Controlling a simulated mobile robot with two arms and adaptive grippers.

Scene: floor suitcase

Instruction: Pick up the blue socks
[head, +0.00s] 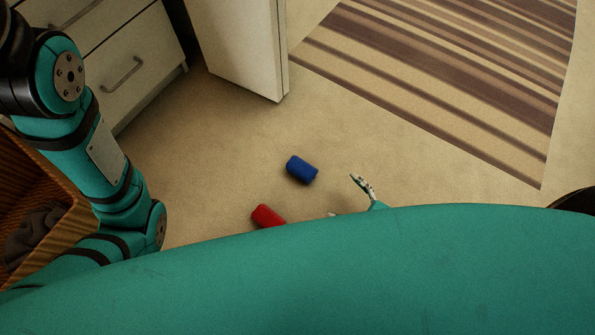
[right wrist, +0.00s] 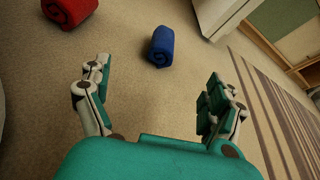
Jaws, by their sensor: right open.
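The blue socks (head: 301,170) are a rolled bundle lying on the beige floor, near the middle of the head view. In the right wrist view the blue socks (right wrist: 161,46) lie beyond the fingertips, between the two fingers' lines. My right gripper (right wrist: 157,88) is open and empty, apart from the socks. In the head view only a fingertip or two of the right gripper (head: 348,198) show, to the right of and below the socks; my teal body hides the rest. My left arm shows at the left of the head view, but its gripper is out of sight.
A red roll (head: 267,215) lies near the blue socks, partly hidden in the head view. A white drawer unit (head: 125,75) and a white panel (head: 240,50) stand behind. A striped rug (head: 450,80) lies at right.

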